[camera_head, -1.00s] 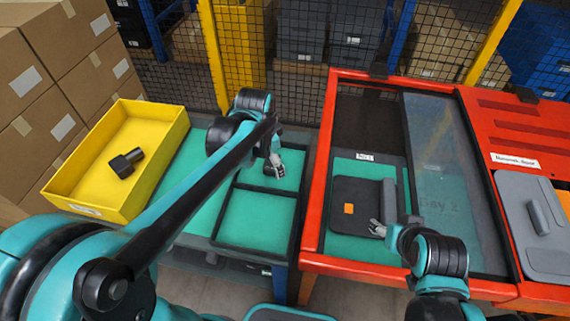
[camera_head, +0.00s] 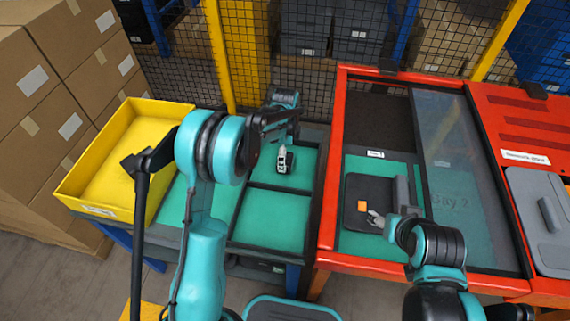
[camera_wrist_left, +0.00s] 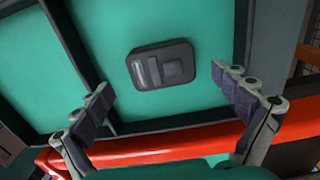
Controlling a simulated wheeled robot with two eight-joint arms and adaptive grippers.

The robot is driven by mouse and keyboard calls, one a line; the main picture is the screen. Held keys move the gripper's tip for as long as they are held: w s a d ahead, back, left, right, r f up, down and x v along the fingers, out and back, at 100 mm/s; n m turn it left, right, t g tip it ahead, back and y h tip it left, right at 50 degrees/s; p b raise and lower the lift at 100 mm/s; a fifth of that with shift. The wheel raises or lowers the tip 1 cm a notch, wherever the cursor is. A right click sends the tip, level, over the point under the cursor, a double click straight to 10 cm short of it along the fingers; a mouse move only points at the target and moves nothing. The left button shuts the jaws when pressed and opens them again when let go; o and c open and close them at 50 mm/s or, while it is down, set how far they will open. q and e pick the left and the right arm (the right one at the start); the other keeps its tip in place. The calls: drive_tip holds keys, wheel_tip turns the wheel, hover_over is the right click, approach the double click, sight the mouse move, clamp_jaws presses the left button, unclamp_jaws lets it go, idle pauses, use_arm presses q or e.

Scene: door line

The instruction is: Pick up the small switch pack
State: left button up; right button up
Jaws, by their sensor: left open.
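The small switch pack (camera_wrist_left: 163,64) is a dark grey, rounded block with a raised square and a light strip on its face. In the left wrist view it lies on a green tray panel (camera_wrist_left: 210,25). My left gripper (camera_wrist_left: 162,86) is open and empty, with its fingers spread to either side below the pack in the picture and apart from it. In the head view my left gripper (camera_head: 283,157) is over the upper right compartment of the green tray, partly covering the pack. My right gripper (camera_head: 376,218) is beside the black panel (camera_head: 358,188); its finger gap is too small to judge.
A yellow bin (camera_head: 90,190) stands at the left, by stacked cartons (camera_head: 85,60). Dark dividers (camera_head: 262,187) split the green tray. The red frame (camera_head: 327,200) rises at the tray's right. A mesh fence (camera_head: 300,75) closes the back.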

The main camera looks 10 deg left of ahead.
use_arm(q)
wheel_tip(320, 180, down, 4)
drive_tip(key=shift+w+a+b, duration=0.15)
drive_tip(key=shift+b, duration=0.5)
drive_tip(key=shift+r, duration=0.1)
drive_tip(key=c, duration=1.3)
drive_tip(key=shift+o, duration=0.2)
